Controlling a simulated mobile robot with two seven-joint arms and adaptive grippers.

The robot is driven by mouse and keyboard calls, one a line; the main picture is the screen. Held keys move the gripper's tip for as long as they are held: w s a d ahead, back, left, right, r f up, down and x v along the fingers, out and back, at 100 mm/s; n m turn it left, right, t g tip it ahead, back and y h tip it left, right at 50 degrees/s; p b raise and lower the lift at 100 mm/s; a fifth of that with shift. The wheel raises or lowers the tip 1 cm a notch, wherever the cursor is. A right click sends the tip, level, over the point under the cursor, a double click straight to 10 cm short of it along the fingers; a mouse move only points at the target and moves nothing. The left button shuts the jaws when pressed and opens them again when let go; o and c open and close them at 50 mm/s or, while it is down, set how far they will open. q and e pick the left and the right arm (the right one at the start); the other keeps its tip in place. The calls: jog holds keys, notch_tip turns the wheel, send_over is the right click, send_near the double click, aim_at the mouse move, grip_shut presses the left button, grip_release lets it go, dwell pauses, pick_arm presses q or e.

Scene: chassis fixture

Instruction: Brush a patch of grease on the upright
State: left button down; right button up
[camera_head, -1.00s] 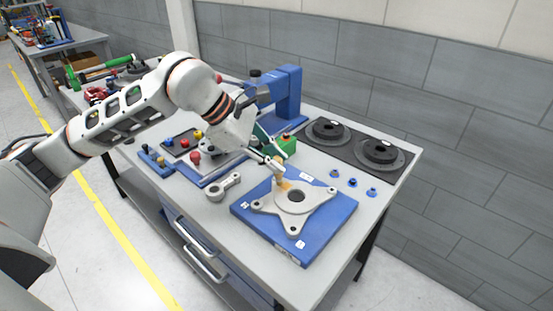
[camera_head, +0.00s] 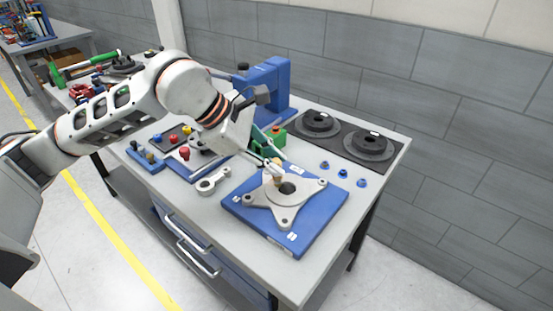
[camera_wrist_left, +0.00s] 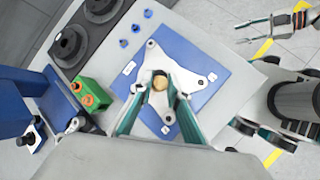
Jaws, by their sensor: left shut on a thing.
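The upright (camera_head: 286,212) is a grey plate with several lobes and a round central hole. It lies on a blue fixture plate (camera_head: 325,214) and also shows in the left wrist view (camera_wrist_left: 199,79). My left gripper (camera_head: 273,165) is shut on a brush (camera_head: 277,178), held over the upright beside its hole. The brush's tan end (camera_wrist_left: 160,83) shows between the fingertips in the left wrist view. I cannot tell if its bristles touch the upright; the grease is not clearly visible. My right gripper (camera_wrist_left: 240,33) appears open and empty, off the table.
A blue press (camera_head: 272,85) and a green box (camera_head: 270,138) stand behind my left gripper. Two dark discs (camera_head: 318,122) lie on a mat at the back, with small blue caps (camera_head: 343,173) nearby.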

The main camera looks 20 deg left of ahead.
pick_arm(q)
jog(key=a, duration=0.1)
jog(key=w+a, duration=0.1)
jog(key=a, duration=0.1)
jog(key=shift+w+a+f+b, duration=0.1)
jog(key=shift+w+a+b, duration=0.05)
jog(key=shift+a+b, duration=0.2)
jog(key=shift+s+d+f, duration=0.1)
jog(key=shift+s+d, duration=0.15)
jog(key=shift+d, duration=0.4)
jog(key=shift+s+d+r, duration=0.1)
jog(key=shift+s+d, duration=0.15)
jog(key=shift+d, duration=0.45)
jog(key=shift+s+d+f, duration=0.1)
jog(key=shift+s+d, duration=0.15)
jog(key=shift+d, duration=0.4)
jog(key=shift+w+r+p, duration=0.1)
jog(key=shift+r+p, duration=0.4)
jog(key=shift+r, duration=0.25)
jog(key=shift+r+p, duration=1.25)
jog(key=shift+r, duration=1.1)
jog(key=shift+r, duration=0.1)
